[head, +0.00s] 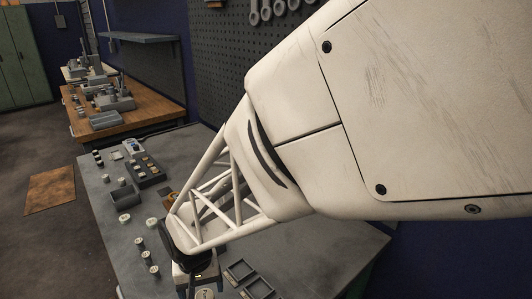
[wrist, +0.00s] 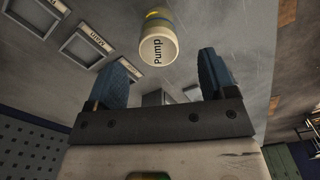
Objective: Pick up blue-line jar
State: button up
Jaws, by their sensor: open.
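My gripper (wrist: 163,74) is open in the wrist view, with its two blue-padded fingers apart and nothing between the tips. A pale jar lettered "Pump" (wrist: 158,48), with a yellow mark on its side, stands just beyond the fingertips, apart from them. I see no blue line on it. In the head view my gripper is mostly hidden by my arm, low over the grey bench (head: 100,185). Several white-topped jars stand on the bench, among them one at the left (head: 124,218) and one nearer (head: 146,256). I cannot tell which jar has a blue line.
Square framed trays, one labelled "Main" (wrist: 82,46), lie left of the jar in the wrist view; trays (head: 240,270) also show right of my gripper in the head view. A dark rack (head: 145,172) and a dark open bin (head: 124,196) stand farther back.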

aim_at(205, 298)
jog(key=shift+f, duration=1.3)
jog(key=shift+w+d+f, duration=0.1)
jog(key=shift+f, duration=2.5)
grip_shut()
